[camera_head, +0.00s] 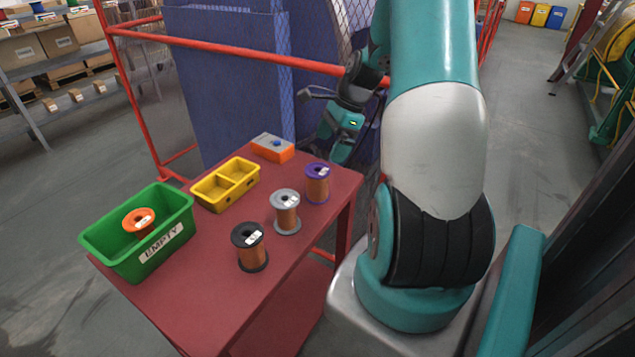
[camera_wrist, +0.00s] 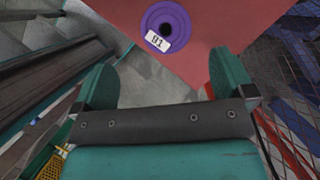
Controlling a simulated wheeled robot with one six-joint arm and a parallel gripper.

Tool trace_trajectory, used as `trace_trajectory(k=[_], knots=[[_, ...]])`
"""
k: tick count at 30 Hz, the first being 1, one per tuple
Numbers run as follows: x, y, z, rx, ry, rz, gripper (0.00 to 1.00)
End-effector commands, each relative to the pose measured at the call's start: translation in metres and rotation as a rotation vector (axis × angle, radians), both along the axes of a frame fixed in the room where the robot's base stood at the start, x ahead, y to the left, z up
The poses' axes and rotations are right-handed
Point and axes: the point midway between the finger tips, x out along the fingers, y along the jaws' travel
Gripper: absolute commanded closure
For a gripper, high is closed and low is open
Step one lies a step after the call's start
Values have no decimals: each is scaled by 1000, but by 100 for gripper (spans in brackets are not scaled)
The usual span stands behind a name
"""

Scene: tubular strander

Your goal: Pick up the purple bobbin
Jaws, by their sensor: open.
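The purple bobbin (camera_head: 317,183) stands upright near the far right corner of the red table (camera_head: 215,285), with copper-coloured winding between purple flanges. In the wrist view its purple top flange (camera_wrist: 166,27) shows from above, with a dark centre hole and a white label reading "B1". My gripper (camera_wrist: 163,80) has its two teal fingers apart with nothing between them. The bobbin lies beyond the fingertips in that view, and the fingers do not touch it. In the head view my arm's end hangs behind the table's far right corner, and the fingertips are not clear there.
A grey bobbin (camera_head: 286,212) and a black bobbin (camera_head: 250,247) stand nearer on the table. A green bin (camera_head: 165,246) marked "EMPTY" holds an orange bobbin (camera_head: 139,219). A yellow divided tray (camera_head: 226,184) and an orange-grey box (camera_head: 273,148) sit behind. A red rail (camera_head: 230,50) runs beyond.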

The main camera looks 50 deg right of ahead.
Motion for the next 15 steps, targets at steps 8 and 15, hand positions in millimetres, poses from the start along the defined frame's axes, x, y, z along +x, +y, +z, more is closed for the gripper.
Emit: trace_trajectory(k=[8, 15], knots=[[12, 16, -47, 1, 2, 3, 0], [17, 20, -62, 1, 1, 4, 0]])
